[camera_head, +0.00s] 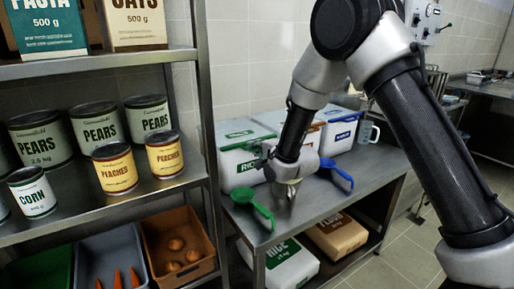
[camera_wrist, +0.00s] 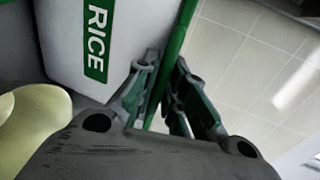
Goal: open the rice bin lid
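The rice bin (camera_head: 238,168) is a white box with a green RICE label and green trim, on the steel table at the left end of a row. In the wrist view its white wall (camera_wrist: 75,50) and label fill the upper left. The green edge of its lid (camera_wrist: 183,30) runs between the fingers. My gripper (camera_head: 288,188) is at the front right of the bin, partly hidden by my wrist. In the wrist view my gripper (camera_wrist: 167,72) has its fingertips close together, one on each side of the green edge, apparently pinching it.
Other white bins, one with a blue label (camera_head: 342,135), stand to the right. A green scoop (camera_head: 252,208) and a blue scoop (camera_head: 338,174) lie on the table (camera_head: 310,205). A can shelf (camera_head: 90,205) stands at left. Bags lie on the lower shelf.

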